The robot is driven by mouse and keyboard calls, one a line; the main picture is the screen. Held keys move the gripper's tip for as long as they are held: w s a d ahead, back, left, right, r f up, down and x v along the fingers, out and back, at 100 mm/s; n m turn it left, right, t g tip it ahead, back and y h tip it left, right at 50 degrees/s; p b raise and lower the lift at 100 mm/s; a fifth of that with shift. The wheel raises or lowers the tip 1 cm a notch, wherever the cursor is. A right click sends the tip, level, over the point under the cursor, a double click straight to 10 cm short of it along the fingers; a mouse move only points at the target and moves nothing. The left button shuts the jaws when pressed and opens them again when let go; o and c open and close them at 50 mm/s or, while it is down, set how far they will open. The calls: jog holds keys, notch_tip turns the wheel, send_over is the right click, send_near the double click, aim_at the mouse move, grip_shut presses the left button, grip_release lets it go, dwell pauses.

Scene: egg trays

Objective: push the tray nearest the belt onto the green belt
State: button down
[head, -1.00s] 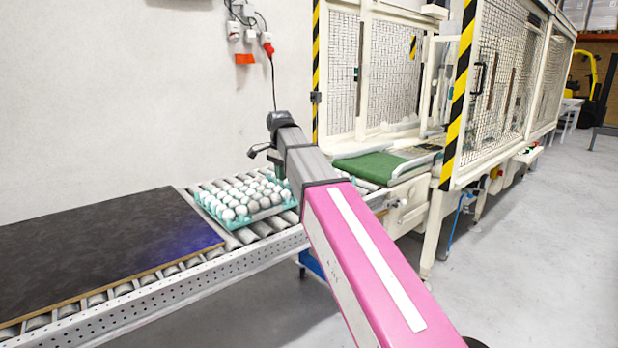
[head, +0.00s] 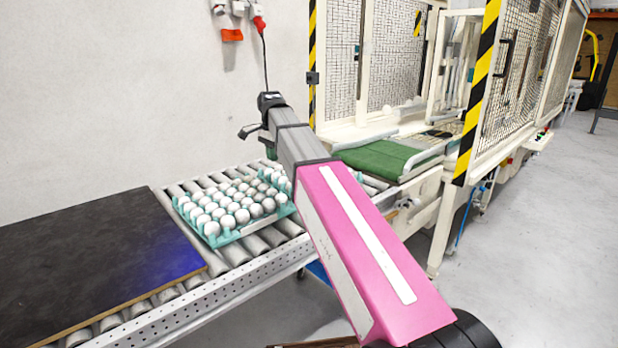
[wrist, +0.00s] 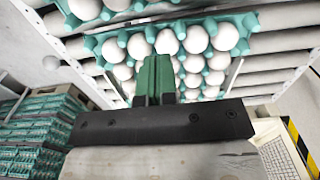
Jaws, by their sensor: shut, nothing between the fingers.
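A teal tray (head: 213,240) full of white eggs sits on the roller conveyor, left of the green belt (head: 378,158). The belt lies beyond my arm, with rollers between it and the tray. My gripper (head: 270,152) points down at the tray's far, wall-side edge; its tips are partly hidden. In the wrist view, my gripper's green fingers (wrist: 154,80) are shut and empty, in front of egg rows. A teal edge (wrist: 243,20) runs across that view, with more eggs above it. I cannot tell whether those belong to a second tray or whether the fingers touch the tray.
A dark board (head: 90,265) covers the conveyor's left part. The perforated rail (head: 210,305) runs along the near side. A mesh cage (head: 530,70) with striped posts stands around the belt's far end. Stacked egg trays (wrist: 38,130) show low left in the wrist view. Floor at right is clear.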

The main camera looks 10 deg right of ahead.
aim_at(275, 181)
jog(key=shift+f, duration=5)
